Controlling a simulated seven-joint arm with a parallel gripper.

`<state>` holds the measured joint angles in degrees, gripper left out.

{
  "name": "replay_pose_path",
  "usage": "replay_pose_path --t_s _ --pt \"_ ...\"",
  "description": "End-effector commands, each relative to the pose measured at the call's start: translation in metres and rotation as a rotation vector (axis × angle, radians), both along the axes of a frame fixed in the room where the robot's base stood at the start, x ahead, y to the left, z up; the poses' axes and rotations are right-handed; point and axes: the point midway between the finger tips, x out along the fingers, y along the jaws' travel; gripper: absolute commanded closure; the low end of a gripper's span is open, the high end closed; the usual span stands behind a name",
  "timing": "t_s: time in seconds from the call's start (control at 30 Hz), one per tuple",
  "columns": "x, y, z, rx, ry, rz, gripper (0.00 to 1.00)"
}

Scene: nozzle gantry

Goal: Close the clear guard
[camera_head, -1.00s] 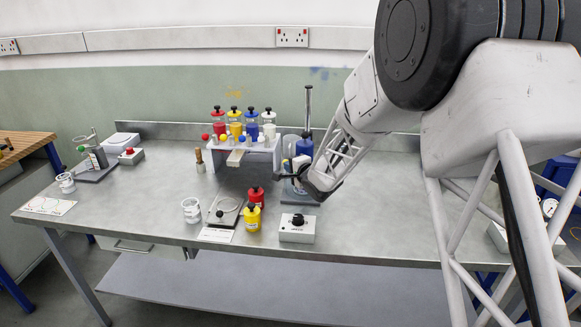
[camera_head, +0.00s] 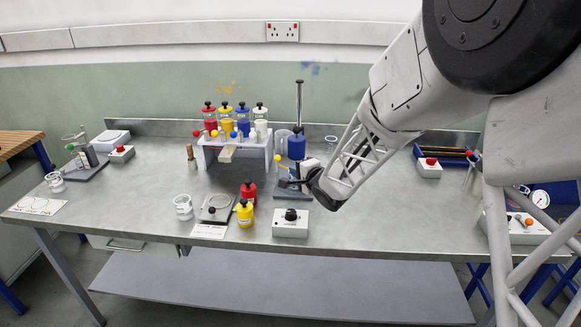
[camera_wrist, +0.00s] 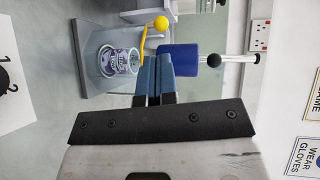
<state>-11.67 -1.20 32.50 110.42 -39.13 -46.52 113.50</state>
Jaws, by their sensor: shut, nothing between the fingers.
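The mixer stand has a blue head (camera_head: 296,148) on an upright pole (camera_head: 299,103). In the wrist view the blue head (camera_wrist: 180,60) lies sideways, beside a labelled can (camera_wrist: 118,61) over the grey base (camera_wrist: 97,85). A yellow lever ends in a yellow ball (camera_wrist: 161,23), next to the can; the ball also shows in the head view (camera_head: 278,158).
A control box with a black knob (camera_head: 291,215) stands in front of the stand. A white rack (camera_head: 250,152) with several coloured bottles is behind. The bench right of my gripper is mostly clear.

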Motion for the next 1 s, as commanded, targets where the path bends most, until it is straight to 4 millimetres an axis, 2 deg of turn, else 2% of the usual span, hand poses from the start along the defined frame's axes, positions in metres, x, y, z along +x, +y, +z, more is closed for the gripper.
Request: replay_pose_path --t_s 0.2,0.4,1.0 --pt "-0.021 -0.014 0.005 0.000 0.000 -0.001 1.00" --pt "-0.031 -0.021 0.007 0.000 0.000 -0.001 1.00" --pt "-0.035 -0.027 0.012 -0.029 -0.007 -0.015 1.00"
